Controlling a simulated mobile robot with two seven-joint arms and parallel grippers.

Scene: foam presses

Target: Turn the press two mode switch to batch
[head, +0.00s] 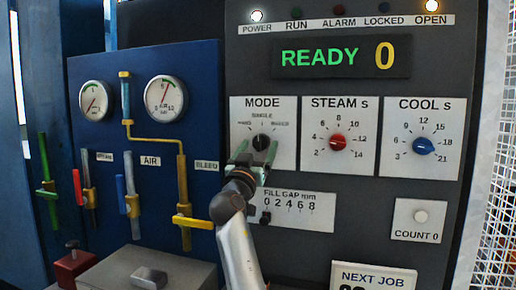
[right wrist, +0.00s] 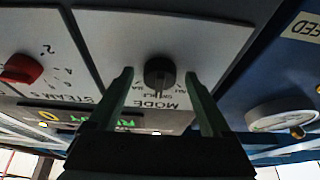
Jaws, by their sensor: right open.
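The mode switch is a round black knob (head: 262,141) on the white MODE plate (head: 284,109) of the dark panel. Small labels arc above it; the top one reads SINGLE, and the side labels are too blurred to read surely. The right wrist view shows the knob (right wrist: 159,72) upside down, its pointer seemingly toward the SINGLE label. My right gripper (head: 254,153) is open, its green fingers on either side of the knob in the picture; I cannot tell whether they touch it. No press number shows. My left gripper is not in view.
Right of the MODE plate are the red STEAM knob (head: 338,142) and blue COOL knob (head: 423,146). The fill gap slider (head: 265,218) lies below, near my arm. The blue panel on the left has gauges and a yellow bleed handle (head: 193,223). The display (head: 340,57) reads READY 0.

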